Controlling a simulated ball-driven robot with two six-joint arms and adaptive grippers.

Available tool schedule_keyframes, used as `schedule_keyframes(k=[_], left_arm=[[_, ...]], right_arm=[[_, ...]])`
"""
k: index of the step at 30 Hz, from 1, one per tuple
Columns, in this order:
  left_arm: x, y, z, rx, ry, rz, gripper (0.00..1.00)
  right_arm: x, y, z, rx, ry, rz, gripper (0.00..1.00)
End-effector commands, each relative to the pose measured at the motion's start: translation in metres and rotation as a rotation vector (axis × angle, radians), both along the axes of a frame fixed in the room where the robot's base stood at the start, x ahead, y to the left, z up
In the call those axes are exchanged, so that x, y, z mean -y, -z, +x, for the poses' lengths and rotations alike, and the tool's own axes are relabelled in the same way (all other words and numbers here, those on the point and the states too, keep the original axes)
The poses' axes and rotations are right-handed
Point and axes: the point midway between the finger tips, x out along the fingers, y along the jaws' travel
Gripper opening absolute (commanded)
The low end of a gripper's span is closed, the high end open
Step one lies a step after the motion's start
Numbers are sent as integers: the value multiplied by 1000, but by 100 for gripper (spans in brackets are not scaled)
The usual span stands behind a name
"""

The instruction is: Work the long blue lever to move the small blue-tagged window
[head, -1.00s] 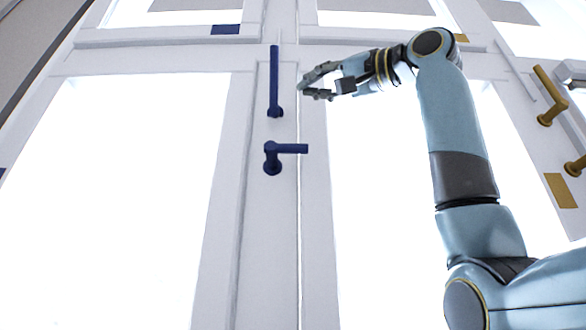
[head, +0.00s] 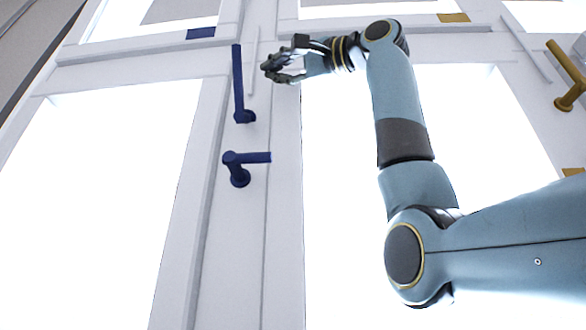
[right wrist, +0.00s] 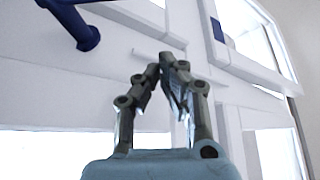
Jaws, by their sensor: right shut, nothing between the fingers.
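The long blue lever (head: 238,84) stands upright on the white window frame, its pivot at the lower end. It also shows at the upper left of the right wrist view (right wrist: 78,22). A shorter blue handle (head: 246,158) sits below it, its bar pointing right. A blue tag (head: 201,33) marks the small upper window at top left; the tag also shows in the right wrist view (right wrist: 217,30). My right gripper (head: 268,72) is shut and empty, a little right of the long lever's upper part and apart from it. My left gripper is not in view.
Yellow handles (head: 566,75) and a yellow tag (head: 453,17) belong to the window on the right. Large bright panes fill both sides of the white frame (head: 262,240). A thin raised strip (head: 254,62) runs between the long lever and my right gripper.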

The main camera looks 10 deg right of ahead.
Motion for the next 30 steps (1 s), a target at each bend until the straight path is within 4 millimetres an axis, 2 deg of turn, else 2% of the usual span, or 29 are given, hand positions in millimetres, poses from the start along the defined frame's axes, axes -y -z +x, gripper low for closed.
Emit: schedule_keyframes(k=[1, 5, 10, 17, 30], left_arm=[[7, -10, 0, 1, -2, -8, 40], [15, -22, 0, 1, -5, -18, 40], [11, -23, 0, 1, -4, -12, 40], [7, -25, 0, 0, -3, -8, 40], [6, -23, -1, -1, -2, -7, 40]], right_arm=[[-10, -8, 7, -4, -4, -1, 0], [-27, -13, 21, -1, -4, -1, 0], [-35, 7, 2, 0, -2, -1, 0], [-40, 14, -6, 0, 0, 0, 0], [-36, 16, -7, 12, 1, -5, 0]])
